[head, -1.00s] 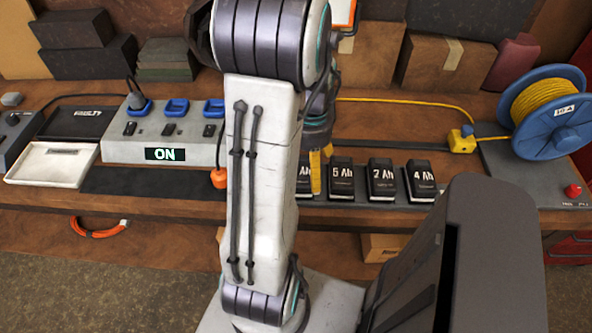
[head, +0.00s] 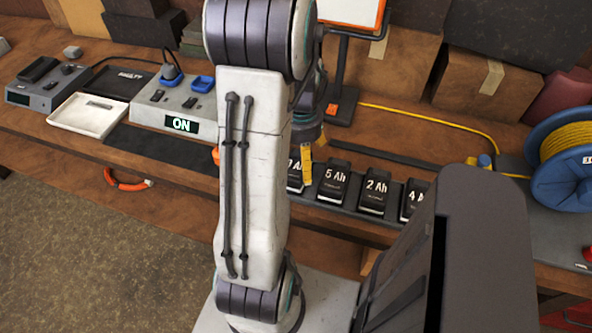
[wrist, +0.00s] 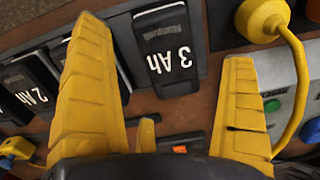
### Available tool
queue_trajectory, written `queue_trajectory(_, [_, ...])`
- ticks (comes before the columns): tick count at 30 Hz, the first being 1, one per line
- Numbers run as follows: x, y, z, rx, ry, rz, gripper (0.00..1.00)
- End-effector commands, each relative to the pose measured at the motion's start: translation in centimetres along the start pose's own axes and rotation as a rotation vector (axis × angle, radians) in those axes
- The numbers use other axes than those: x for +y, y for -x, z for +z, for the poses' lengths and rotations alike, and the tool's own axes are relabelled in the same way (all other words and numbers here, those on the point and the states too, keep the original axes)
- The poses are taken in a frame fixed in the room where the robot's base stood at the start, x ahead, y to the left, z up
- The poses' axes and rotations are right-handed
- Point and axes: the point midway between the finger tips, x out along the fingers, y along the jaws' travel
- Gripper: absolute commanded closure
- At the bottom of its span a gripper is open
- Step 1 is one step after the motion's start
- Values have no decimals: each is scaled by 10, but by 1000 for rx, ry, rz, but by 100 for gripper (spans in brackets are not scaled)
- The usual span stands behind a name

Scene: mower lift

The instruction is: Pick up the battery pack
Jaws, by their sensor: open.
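The task's battery packs are black with white labels and stand in a row on the bench. In the head view the 5 Ah pack (head: 333,182), the 2 Ah pack (head: 373,192) and a partly hidden 4 Ah pack (head: 412,200) show right of my gripper (head: 307,165). The leftmost pack (head: 295,182) is partly hidden by my arm and a yellow finger. In the wrist view my gripper (wrist: 164,40) is open and empty, its yellow fingers either side of the 3 Ah pack (wrist: 168,50). The left finger partly hides a neighbouring pack; the 2 Ah pack (wrist: 30,85) is farther left.
A charging station with an ON display (head: 181,124) and a white tray (head: 88,115) are at the left. A blue reel of yellow cable (head: 565,165) stands at the right. Cardboard boxes (head: 380,80) line the back. A yellow plug and cable (wrist: 262,18) lie near the right finger.

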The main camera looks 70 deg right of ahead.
Motion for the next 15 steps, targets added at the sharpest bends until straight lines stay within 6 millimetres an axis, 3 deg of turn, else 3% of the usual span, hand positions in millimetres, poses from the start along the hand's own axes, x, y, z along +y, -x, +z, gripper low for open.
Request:
queue_trajectory(9, [1,-36,-1,-5,0,1,0])
queue_trajectory(15, [1,-49,-2,-2,0,0,0])
